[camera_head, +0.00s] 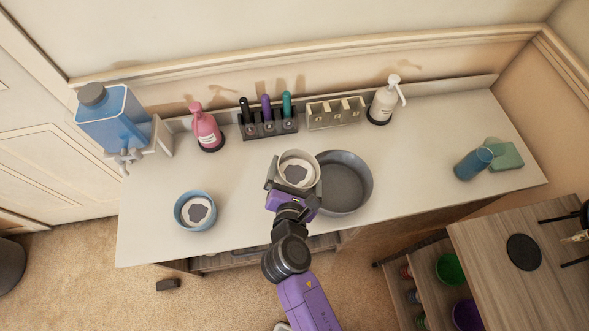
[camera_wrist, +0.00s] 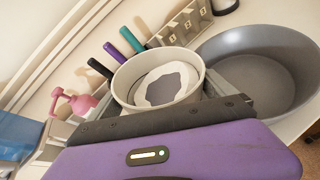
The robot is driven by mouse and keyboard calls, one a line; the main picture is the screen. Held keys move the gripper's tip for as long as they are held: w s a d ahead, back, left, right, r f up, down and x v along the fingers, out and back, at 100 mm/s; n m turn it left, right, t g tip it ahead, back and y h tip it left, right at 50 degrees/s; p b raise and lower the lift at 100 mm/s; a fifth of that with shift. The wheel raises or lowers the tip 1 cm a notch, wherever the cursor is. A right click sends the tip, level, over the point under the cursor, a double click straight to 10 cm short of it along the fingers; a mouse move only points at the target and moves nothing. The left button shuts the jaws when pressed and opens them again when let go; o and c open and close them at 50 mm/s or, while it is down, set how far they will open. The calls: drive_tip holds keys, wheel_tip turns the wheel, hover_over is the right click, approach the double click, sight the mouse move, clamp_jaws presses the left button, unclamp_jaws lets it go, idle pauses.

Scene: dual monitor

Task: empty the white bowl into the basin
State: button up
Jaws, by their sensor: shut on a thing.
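The white bowl (camera_head: 300,158) is held upright in my gripper (camera_head: 292,186) above the counter, and grey and white contents show inside it. It also shows in the wrist view (camera_wrist: 126,84), between the fingers of my gripper (camera_wrist: 160,100). The grey basin (camera_head: 366,184) stands on the counter just right of the bowl. In the wrist view the basin (camera_wrist: 285,42) is at the right, and its visible inside looks empty. The bowl's right edge is close to the basin's left rim, and I cannot tell whether they touch. The bowl's lower part is hidden by the fingers.
A blue bowl (camera_head: 182,222) with similar contents sits at the left of the white counter (camera_head: 250,205). A blue cup (camera_head: 470,166) stands right.

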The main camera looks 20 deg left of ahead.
drive_tip(key=shift+w+d+r+m+g+y+p, duration=0.25)
drive_tip(key=shift+d+m+p, duration=0.2)
drive_tip(key=shift+p, duration=0.5)
drive_tip(key=shift+w+d+r+m+g+y+p, duration=0.15)
drive_tip(key=shift+d+m+y+p, duration=0.25)
drive_tip(key=shift+p, duration=0.5)
drive_tip(key=shift+w+d+f+m, duration=0.1)
drive_tip(key=shift+w+d+m, duration=0.05)
drive_tip(key=shift+m, duration=0.1)
drive_tip(key=shift+r+m+g+y, duration=0.4)
drive_tip(key=shift+r+m+y, duration=0.1)
drive_tip(key=shift+m+y, duration=0.1)
drive_tip(key=shift+d, duration=0.1)
drive_tip(key=shift+r+m+y, duration=0.2)
drive_tip(key=shift+m+y, duration=0.05)
drive_tip(key=shift+m, duration=0.15)
drive_tip(key=shift+w+d, duration=0.1)
drive_tip(key=shift+r+m, duration=0.25)
drive_tip(key=shift+m, duration=0.05)
drive_tip(key=shift+d, duration=0.1)
